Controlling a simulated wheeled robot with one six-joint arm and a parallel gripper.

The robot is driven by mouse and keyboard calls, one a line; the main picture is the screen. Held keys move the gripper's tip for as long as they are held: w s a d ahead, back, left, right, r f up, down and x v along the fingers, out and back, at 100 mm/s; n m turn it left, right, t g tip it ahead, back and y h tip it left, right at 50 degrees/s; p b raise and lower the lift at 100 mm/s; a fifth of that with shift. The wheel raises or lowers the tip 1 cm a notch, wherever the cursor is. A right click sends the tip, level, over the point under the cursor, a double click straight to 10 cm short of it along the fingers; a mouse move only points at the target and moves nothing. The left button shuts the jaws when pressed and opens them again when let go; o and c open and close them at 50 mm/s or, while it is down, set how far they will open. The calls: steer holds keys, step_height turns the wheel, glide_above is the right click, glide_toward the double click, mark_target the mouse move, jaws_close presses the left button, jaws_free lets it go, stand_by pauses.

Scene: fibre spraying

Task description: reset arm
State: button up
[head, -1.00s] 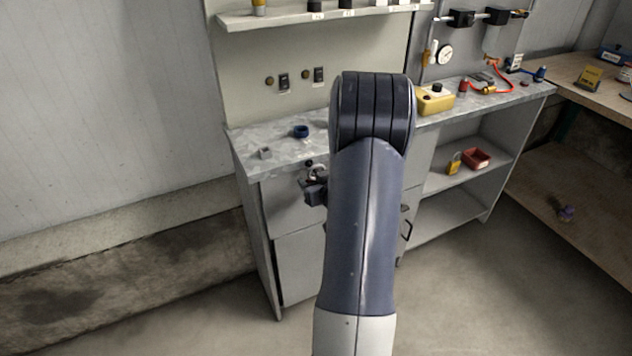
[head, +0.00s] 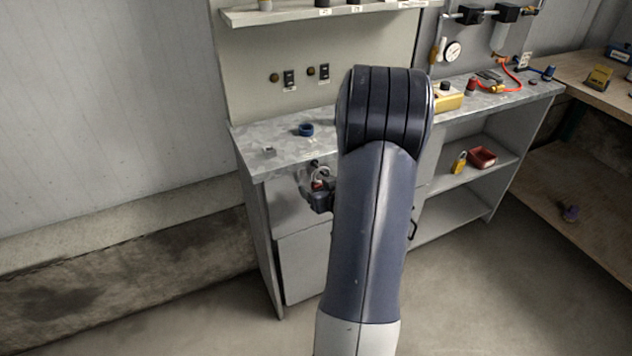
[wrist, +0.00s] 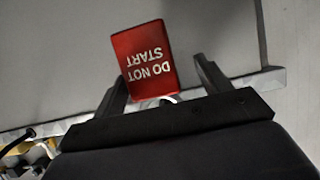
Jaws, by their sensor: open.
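My arm (head: 372,230) rises through the middle of the head view and bends at a dark joint. My gripper (wrist: 160,72) is open, its two dark fingers spread apart in the wrist view. A red tag reading "DO NOT START" (wrist: 146,62) appears upside down between the fingertips, in front of a grey cabinet surface. I cannot tell whether a finger touches it. In the head view a small red patch (head: 317,184) shows at the gripper, just in front of the cabinet below the worktop. Part of the gripper is hidden behind my arm.
A yellow box (head: 449,102) stands right of my arm. A yellow padlock (head: 460,162) and red bin (head: 482,157) sit on the shelf.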

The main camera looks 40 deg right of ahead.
steer(key=v, duration=0.9)
steer(key=shift+d+r+p, duration=0.15)
steer(key=shift+d+p, duration=0.1)
steer(key=shift+p, duration=0.1)
steer(key=x, duration=1)
steer(key=shift+d+b, duration=0.1)
steer(key=shift+b, duration=0.25)
